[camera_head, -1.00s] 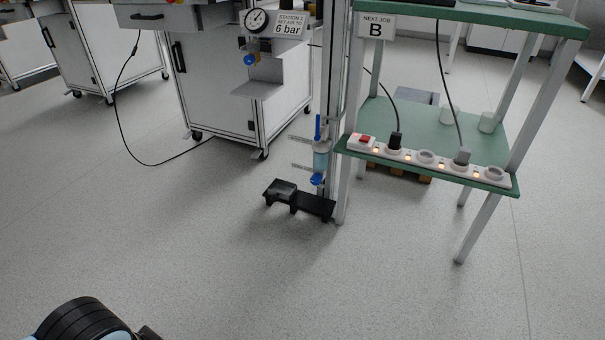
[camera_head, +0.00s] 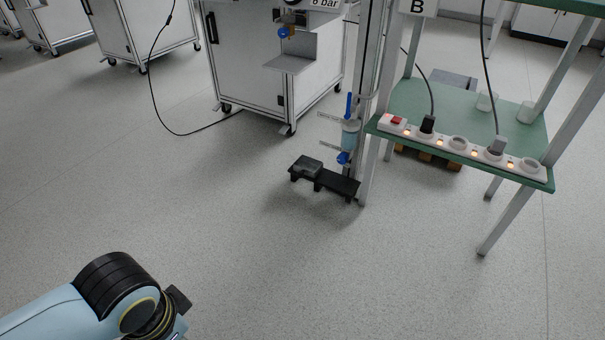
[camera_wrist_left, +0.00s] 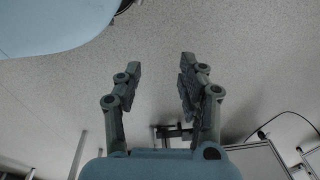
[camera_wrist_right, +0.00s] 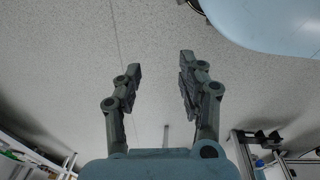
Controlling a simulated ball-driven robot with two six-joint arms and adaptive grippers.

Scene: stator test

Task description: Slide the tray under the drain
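A small dark grey tray (camera_head: 308,167) sits on the left end of a low black stand (camera_head: 338,185) on the floor. A clear bowl with bluish liquid (camera_head: 350,136) hangs on a post above the stand's right end, with a blue drain knob (camera_head: 344,158) at its bottom. The tray is left of the drain, not beneath it. My left gripper (camera_wrist_left: 160,66) is open and empty; the stand also shows, partly hidden, in the left wrist view (camera_wrist_left: 176,131). My right gripper (camera_wrist_right: 160,66) is open and empty. Both are well away from the tray.
A green bench (camera_head: 465,105) with a power strip (camera_head: 458,145) along its edge stands right of the stand; its leg (camera_head: 369,177) is close by. A white wheeled cabinet (camera_head: 262,85) stands behind, with a black cable (camera_head: 160,115) beside it. The floor in front is clear.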

